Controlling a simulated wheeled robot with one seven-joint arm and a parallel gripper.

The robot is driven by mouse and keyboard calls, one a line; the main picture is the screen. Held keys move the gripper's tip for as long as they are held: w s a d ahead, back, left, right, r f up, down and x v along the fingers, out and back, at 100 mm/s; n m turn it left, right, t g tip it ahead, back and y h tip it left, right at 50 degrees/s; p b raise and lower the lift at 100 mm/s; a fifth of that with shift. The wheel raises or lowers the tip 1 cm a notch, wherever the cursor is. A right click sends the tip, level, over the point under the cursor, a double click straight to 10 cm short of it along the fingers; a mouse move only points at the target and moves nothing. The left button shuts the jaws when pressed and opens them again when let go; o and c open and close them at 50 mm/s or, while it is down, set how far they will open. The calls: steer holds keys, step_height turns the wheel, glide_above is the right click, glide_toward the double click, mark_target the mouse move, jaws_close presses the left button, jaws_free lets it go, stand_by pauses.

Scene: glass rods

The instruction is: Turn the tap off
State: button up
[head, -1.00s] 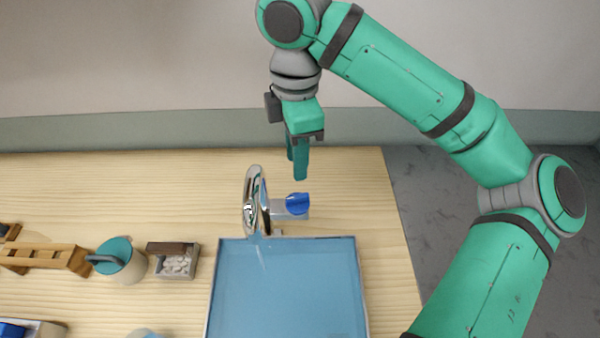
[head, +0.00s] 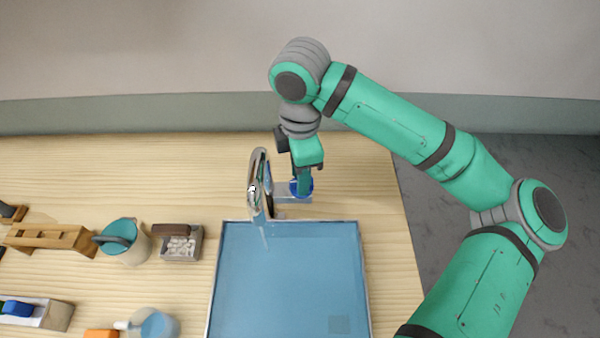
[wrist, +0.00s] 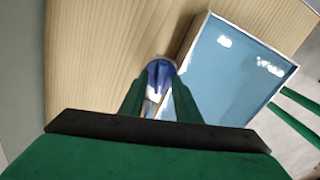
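The tap has a tall curved chrome spout (head: 259,185) behind the sink. Its blue knob (head: 307,188) sits on a grey block to the right of the spout. A faint pale stream (head: 264,236) shows below the spout mouth. My gripper (head: 303,190) points down at the knob and partly hides it. In the wrist view, the blue knob (wrist: 161,72) shows between the tips of my two green fingers (wrist: 158,84). The fingers stand apart, one on each side of it; firm contact cannot be made out.
The blue sink basin (head: 220,300) lies in front of the tap. To the left are a teal-topped pot (head: 137,250), a small tray of white pieces (head: 196,246), a wooden rack (head: 72,238) and a cup (head: 170,335). The table right of the knob is clear.

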steer(key=shift+d, duration=0.1)
steer(key=shift+c, duration=0.6)
jaws_close()
steer(key=shift+m, duration=0.4)
steer(key=shift+d+r+m, duration=0.1)
steer(key=shift+m, duration=1.1)
